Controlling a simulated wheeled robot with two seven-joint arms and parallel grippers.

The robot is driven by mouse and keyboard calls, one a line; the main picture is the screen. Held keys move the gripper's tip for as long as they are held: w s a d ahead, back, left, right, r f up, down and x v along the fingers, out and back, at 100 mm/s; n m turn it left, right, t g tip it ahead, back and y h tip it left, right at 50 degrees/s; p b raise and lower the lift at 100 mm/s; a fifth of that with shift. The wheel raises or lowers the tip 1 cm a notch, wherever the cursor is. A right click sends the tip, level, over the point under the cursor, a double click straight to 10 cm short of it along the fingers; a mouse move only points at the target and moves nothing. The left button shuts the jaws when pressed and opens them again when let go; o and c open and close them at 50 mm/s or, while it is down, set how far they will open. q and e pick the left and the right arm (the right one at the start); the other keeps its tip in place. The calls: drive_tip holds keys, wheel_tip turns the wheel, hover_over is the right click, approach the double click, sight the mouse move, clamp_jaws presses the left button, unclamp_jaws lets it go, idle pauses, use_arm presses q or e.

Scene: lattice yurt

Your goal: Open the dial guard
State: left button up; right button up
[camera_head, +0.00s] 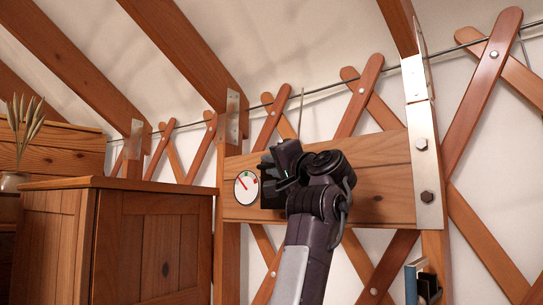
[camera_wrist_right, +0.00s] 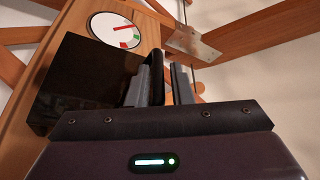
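The dial (camera_head: 246,188), a white round face with red and green marks and a red needle, is on a wooden board; it also shows in the right wrist view (camera_wrist_right: 118,30). A dark flat panel, which looks like the dial guard (camera_wrist_right: 85,80), stands beside the dial and leaves its face uncovered; its dark edge (camera_head: 269,196) shows in the head view. My right gripper (camera_wrist_right: 162,68) has its fingers apart. A black upright bar (camera_wrist_right: 157,62) shows between them, close to one finger; contact cannot be told. My left gripper is not in view.
A wooden cabinet (camera_head: 150,240) stands at the left, near the board (camera_head: 385,190). A metal bracket (camera_head: 423,165) with bolts is at the board's right end. Crossed lattice slats (camera_head: 480,95) line the wall. Small books (camera_head: 412,283) are at the lower right.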

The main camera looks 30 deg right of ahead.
drive_tip(key=shift+w, duration=0.3)
drive_tip(key=shift+c, duration=0.4)
clamp_jaws()
drive_tip(key=shift+s+f, duration=0.1)
